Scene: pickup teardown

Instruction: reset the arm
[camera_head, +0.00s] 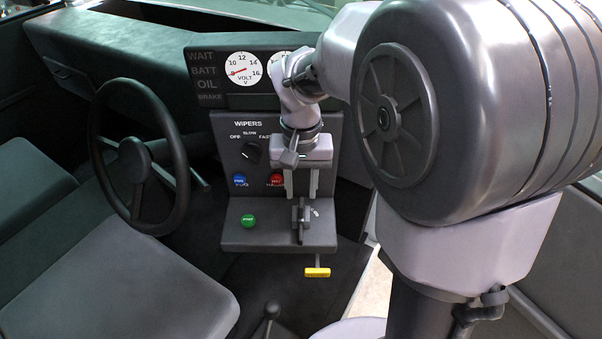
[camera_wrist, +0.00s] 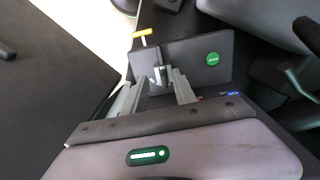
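My gripper (camera_head: 301,192) hangs in front of the dash panel (camera_head: 232,236) in the head view, fingers pointing down. Its two fingers are apart with nothing seen between them, just above a small dark lever (camera_head: 300,222) on the panel's lower ledge. In the wrist view my gripper (camera_wrist: 157,84) is also open. The lever (camera_wrist: 158,76) shows beyond and between the fingertips there; I cannot tell whether they touch it. My arm reaches in from the right and covers part of the dash.
A green button (camera_head: 248,220), a blue button (camera_head: 239,180), a red button (camera_head: 277,180) and a wiper knob (camera_head: 251,153) are on the panel. A yellow handle (camera_head: 317,272) hangs below it. The steering wheel (camera_head: 138,160) and seat (camera_head: 120,275) are at left. A floor lever (camera_head: 270,312) stands below.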

